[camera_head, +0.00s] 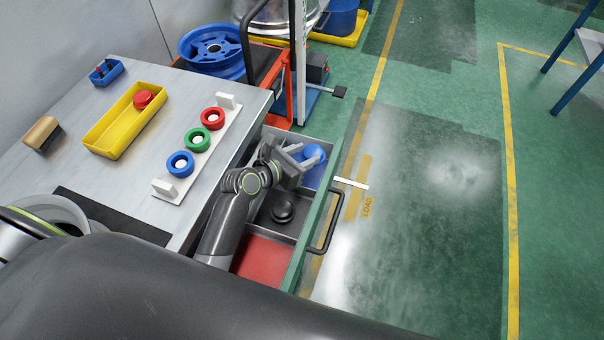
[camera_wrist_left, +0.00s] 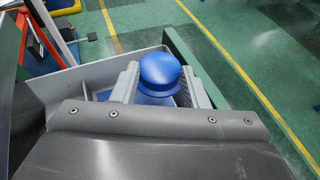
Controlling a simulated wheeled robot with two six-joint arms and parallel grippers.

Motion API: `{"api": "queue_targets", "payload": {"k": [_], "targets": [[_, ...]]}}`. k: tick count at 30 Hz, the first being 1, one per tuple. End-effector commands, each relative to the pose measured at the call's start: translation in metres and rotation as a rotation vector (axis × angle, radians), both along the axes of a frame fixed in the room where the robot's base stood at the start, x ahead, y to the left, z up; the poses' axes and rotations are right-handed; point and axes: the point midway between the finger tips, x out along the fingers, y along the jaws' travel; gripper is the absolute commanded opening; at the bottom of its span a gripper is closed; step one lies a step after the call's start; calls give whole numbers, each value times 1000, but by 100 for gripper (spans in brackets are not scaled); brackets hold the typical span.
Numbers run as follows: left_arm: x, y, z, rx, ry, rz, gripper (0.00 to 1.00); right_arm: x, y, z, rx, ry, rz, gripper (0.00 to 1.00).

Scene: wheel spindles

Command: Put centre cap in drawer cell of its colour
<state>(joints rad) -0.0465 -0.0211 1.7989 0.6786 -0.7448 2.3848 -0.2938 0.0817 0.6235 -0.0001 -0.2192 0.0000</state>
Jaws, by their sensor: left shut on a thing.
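The open drawer (camera_head: 325,195) has several cells: a blue one (camera_head: 312,178) at the far end, a dark one (camera_head: 262,212) in the middle and a red one (camera_head: 262,262) near me. A black cap (camera_head: 283,207) lies in the dark cell. My left gripper (camera_head: 303,163) is over the blue cell, shut on a blue centre cap (camera_head: 314,152). The blue cap (camera_wrist_left: 159,73) sits between the fingers in the left wrist view (camera_wrist_left: 158,88). I cannot tell whether it touches the cell floor. A red cap (camera_head: 143,99) lies in the yellow tray (camera_head: 105,152). My right gripper is not in view.
A white rack (camera_head: 211,157) with red, green and blue rings stands on the table near the drawer. A brush (camera_head: 42,133) and a small blue bin (camera_head: 106,72) are on the table. The drawer handle (camera_head: 325,222) sticks out over clear floor.

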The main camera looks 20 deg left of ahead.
Motion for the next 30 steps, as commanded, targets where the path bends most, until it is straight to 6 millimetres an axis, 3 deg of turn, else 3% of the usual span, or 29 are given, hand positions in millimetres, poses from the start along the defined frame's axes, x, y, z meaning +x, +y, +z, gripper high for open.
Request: {"api": "queue_targets", "payload": {"k": [3,10,15,27,28,30], "targets": [[0,0,-24,-1,2,1,19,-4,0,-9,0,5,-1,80],[0,0,-41,-1,0,0,19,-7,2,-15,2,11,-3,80],[0,0,-67,-1,2,1,19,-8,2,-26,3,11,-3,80],[0,0,-73,0,0,0,19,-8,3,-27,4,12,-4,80],[0,0,-73,0,0,1,43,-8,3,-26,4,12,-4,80],[0,0,-72,0,0,1,52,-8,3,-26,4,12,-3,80]]}}
